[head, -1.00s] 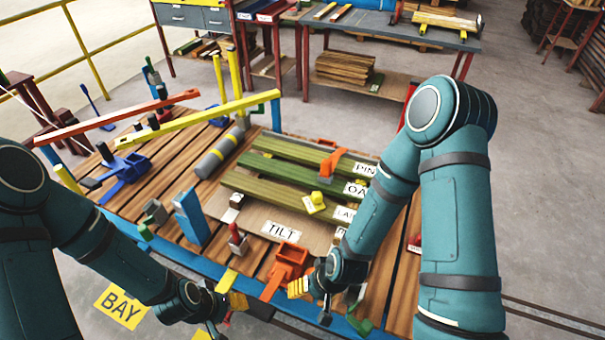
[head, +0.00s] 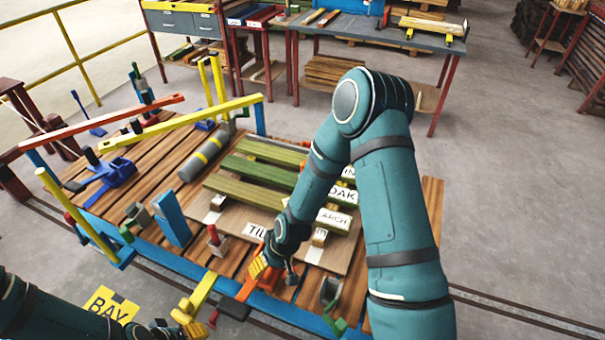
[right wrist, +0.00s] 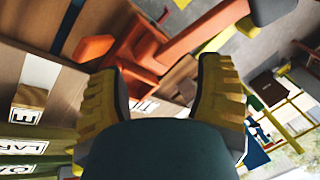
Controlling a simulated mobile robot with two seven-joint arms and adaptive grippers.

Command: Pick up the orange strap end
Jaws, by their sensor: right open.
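An orange strap piece (head: 232,307) lies at the front edge of the slatted table, its far part covered by my right gripper (head: 261,270). In the right wrist view, my right gripper (right wrist: 161,68) is open, its yellow fingers wide apart. An orange body (right wrist: 132,52) shows beyond and between the fingertips, with a long orange arm (right wrist: 205,32) running to the upper right. I see no grip on it, and I cannot tell which part is the strap end. My left gripper (head: 190,322) is low at the front edge; its jaw opening is unclear.
A cardboard-coloured board with a TILT label (head: 255,231) and green planks (head: 245,182) lies behind the right gripper.

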